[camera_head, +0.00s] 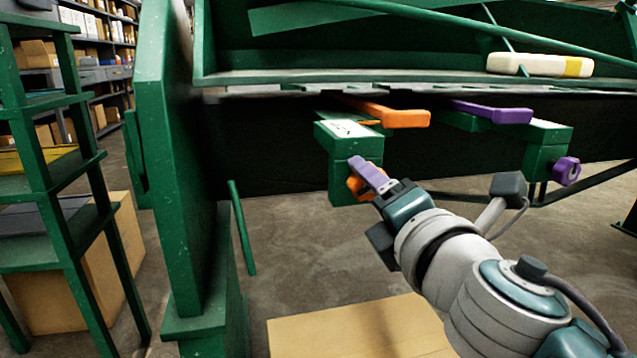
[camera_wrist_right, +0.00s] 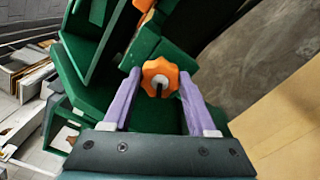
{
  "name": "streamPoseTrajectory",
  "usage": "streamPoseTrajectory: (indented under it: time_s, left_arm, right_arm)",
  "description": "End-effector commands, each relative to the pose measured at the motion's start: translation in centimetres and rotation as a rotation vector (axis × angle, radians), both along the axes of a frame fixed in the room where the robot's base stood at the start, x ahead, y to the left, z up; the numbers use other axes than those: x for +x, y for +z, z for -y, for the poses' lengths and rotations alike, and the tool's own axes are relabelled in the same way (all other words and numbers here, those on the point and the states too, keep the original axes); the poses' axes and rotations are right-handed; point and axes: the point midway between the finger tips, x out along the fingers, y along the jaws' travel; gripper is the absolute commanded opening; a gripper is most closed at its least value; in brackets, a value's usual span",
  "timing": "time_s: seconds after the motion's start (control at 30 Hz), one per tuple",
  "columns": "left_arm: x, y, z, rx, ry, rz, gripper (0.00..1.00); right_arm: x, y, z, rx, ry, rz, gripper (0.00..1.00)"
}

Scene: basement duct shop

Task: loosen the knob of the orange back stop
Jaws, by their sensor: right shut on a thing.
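The orange back stop (camera_head: 395,115) has an orange bar that sticks out over a green block with a white label, under the machine's bed. Its orange lobed knob (camera_head: 355,187) is low on that green block, partly hidden behind my gripper's finger. My right gripper (camera_head: 368,174), with purple fingers, is at the knob. In the right wrist view the knob (camera_wrist_right: 160,68) shows a grey centre with a dark mark, and the fingers of my right gripper (camera_wrist_right: 160,82) are on either side of it, shut on it. My left gripper is not in view.
A second back stop with a purple bar (camera_head: 492,112) and a purple knob (camera_head: 566,171) is to the right. A thick green side frame (camera_head: 172,150) stands at left. A white and yellow object (camera_head: 540,65) lies on the bed above. A cardboard-coloured panel (camera_head: 360,330) is on the floor.

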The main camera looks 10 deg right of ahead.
Motion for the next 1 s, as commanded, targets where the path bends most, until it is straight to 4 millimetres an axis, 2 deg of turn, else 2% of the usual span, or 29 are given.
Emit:
streamPoseTrajectory:
  time_s: [0.5, 0.53, 0.77, 1.0]
  left_arm:
    - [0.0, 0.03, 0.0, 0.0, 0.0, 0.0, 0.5]
    - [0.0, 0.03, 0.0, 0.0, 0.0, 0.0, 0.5]
    - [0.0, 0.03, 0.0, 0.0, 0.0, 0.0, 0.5]
    - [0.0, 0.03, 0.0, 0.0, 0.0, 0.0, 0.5]
  right_arm:
    - [0.01, 0.03, -0.01, -0.02, 0.0, 0.002, 0.02]
    - [0.01, 0.03, -0.01, -0.02, 0.0, 0.002, 0.6]
    - [0.0, 0.01, 0.0, -0.018, 0.0, 0.001, 0.86]
    - [-0.02, 0.0, 0.0, -0.017, 0.0, 0.001, 0.87]
